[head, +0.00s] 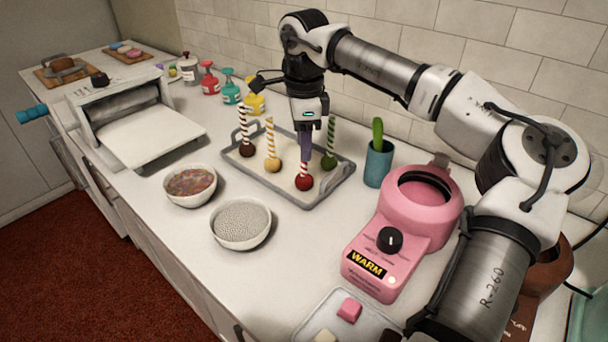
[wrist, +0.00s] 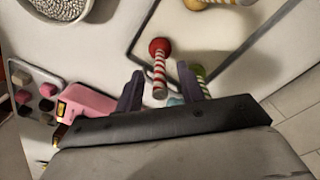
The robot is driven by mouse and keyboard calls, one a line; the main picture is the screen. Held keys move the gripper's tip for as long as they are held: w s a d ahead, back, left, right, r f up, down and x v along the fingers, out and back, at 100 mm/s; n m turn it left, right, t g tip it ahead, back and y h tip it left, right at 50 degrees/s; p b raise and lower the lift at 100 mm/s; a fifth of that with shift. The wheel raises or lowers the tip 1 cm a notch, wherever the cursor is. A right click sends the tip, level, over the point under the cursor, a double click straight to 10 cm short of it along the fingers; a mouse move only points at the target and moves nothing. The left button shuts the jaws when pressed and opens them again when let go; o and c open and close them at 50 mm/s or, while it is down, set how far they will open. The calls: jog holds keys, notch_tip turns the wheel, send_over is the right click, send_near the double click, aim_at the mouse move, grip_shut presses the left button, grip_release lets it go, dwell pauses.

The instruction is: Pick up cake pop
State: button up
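Several cake pops stand ball-down, sticks up, on a grey-rimmed tray (head: 232,180). The red cake pop (head: 304,183) has a red-and-white striped stick and stands near the tray's front right. The others are brown (head: 247,150), yellow (head: 272,165) and green (head: 329,162). My gripper (head: 305,152) points down directly above the red one. In the wrist view, my gripper (wrist: 160,70) is open, with a purple-grey finger on each side of the red cake pop's stick (wrist: 159,80). Gaps show on both sides; contact is not visible. The red ball (wrist: 159,46) lies beyond the fingertips.
Two bowls, one of colourful sprinkles (head: 190,184) and one of pale beads (head: 241,223), stand left of the tray. A teal cup (head: 378,163) and pink warmer (head: 405,235) stand right. Bottles (head: 231,88) line the back wall. Open counter lies in front of the tray.

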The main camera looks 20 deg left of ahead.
jog(key=shift+f, duration=1.1)
grip_shut()
jog(key=shift+r, duration=0.1)
